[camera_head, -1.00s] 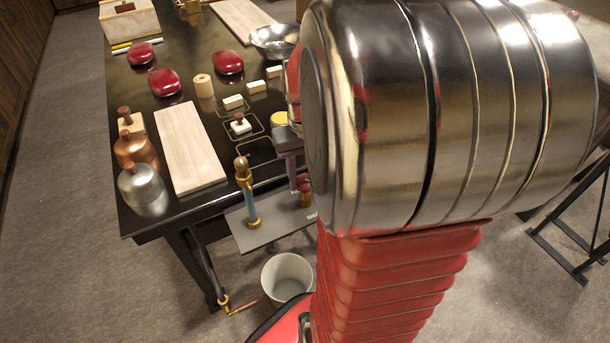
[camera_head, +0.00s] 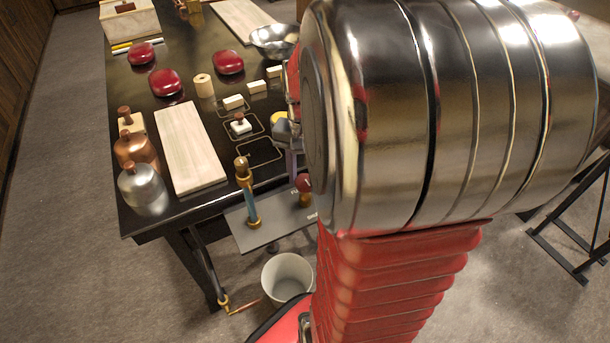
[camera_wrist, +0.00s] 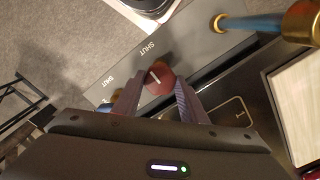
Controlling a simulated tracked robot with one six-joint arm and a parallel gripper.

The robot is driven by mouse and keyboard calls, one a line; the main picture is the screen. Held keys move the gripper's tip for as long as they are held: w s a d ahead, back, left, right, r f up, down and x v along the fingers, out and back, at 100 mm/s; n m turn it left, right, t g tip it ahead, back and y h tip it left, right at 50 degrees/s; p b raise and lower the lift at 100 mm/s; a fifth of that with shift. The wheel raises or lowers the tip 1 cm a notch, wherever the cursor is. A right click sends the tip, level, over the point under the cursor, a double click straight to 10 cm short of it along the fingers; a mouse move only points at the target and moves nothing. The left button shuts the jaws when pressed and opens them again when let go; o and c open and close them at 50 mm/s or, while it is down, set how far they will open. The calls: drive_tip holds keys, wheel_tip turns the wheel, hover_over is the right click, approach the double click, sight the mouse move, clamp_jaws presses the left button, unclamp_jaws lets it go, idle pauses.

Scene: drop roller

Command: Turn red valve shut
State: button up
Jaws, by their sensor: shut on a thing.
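The red valve (camera_wrist: 159,79) is a round dark red knob with a pale line across its top. It stands on a grey plate (camera_wrist: 205,48) marked "SHUT". In the wrist view my gripper (camera_wrist: 159,86) has one finger on each side of the knob and is shut on it. In the head view the red valve (camera_head: 304,183) shows at the right end of the plate, beside my arm. My gripper (camera_head: 296,158) is mostly hidden there behind the arm.
A blue pipe with brass ends (camera_head: 249,192) stands on the plate left of the valve. A white bucket (camera_head: 286,278) is on the floor below.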

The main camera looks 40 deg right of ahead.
sight(306, 180)
idle(0.3)
drive_tip(key=o, duration=1.1)
drive_tip(key=shift+c, duration=0.2)
wheel_tip(306, 180, up, 14)
drive_tip(key=shift+s+f, duration=0.1)
drive_tip(key=shift+f, duration=0.05)
idle(0.3)
